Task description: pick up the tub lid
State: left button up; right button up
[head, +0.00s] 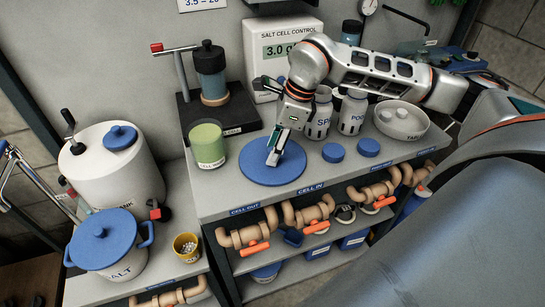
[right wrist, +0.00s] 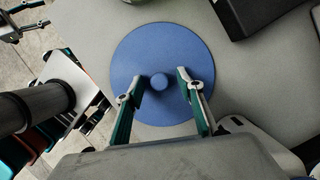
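The tub lid, a flat round blue disc (head: 262,176) with a small central knob, lies on the grey bench top. It fills the middle of the right wrist view (right wrist: 160,50). My right gripper (head: 274,148) is over it, pointing down. In the right wrist view its two fingers (right wrist: 160,80) are spread on either side of the round knob (right wrist: 159,82), with a gap on both sides. It holds nothing. My left gripper (head: 40,208) shows partly at the left edge of the head view, fingers apart and empty, far from the lid.
A green-filled beaker (head: 207,145) stands just left of the lid. Two blue caps (head: 333,152) (head: 368,147) lie to its right, near white bottles (head: 352,112) and a white dish (head: 401,121). A blue-lidded salt pot (head: 108,260) and yellow cup (head: 186,247) stand lower left.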

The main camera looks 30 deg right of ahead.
grip_shut()
jog(key=shift+r, duration=0.1)
